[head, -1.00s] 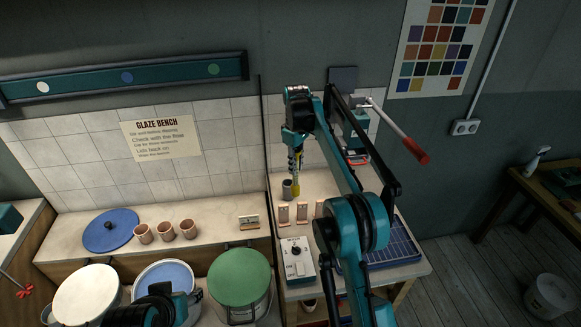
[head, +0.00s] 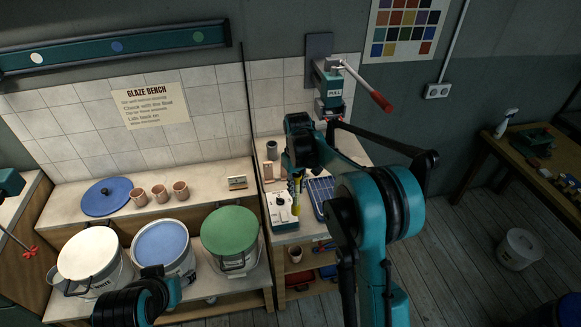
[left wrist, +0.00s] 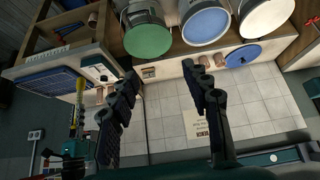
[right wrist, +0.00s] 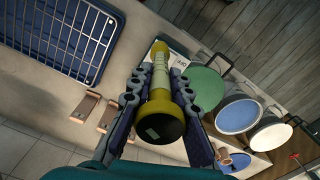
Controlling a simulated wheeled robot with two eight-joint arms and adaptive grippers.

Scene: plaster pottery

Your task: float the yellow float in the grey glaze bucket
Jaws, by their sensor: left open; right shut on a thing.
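My right gripper (right wrist: 155,90) is shut on the yellow float (right wrist: 160,75), a slim rod with a pale banded middle and a dark end. In the head view the float (head: 297,185) hangs near the white control box, partly hidden by my arm. The middle grey bucket (head: 164,252) has a blue round top surface; it also shows in the left wrist view (left wrist: 206,24) and right wrist view (right wrist: 237,116). My left gripper (left wrist: 165,82) is open and empty, near the buckets' front in the head view. The float is apart from the buckets.
A white-topped bucket (head: 90,255) and a green-topped bucket (head: 230,230) flank the middle one.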

